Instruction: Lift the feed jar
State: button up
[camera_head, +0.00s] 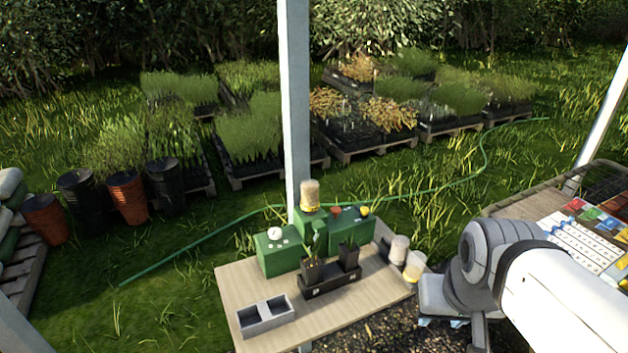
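A clear jar of tan contents with a yellow band near its base (310,196) stands upright at the back of the wooden table, among green boxes. Two more pale, tan-filled containers, one at the table's right edge (399,249) and one beside it (414,266), stand close together. I cannot tell for sure which of these is the feed jar. My gripper fingers do not show.
The wooden table (245,290) holds green boxes (278,256), a black tray with small potted plants (331,281) and a grey two-compartment tray (266,317). A white post (294,100) rises behind. A mesh-sided bench with coloured packets (590,235) is at right.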

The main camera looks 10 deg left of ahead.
aim_at(309, 187)
jog(key=z, duration=0.05)
jog(key=i, duration=1)
jog(key=u, duration=0.05)
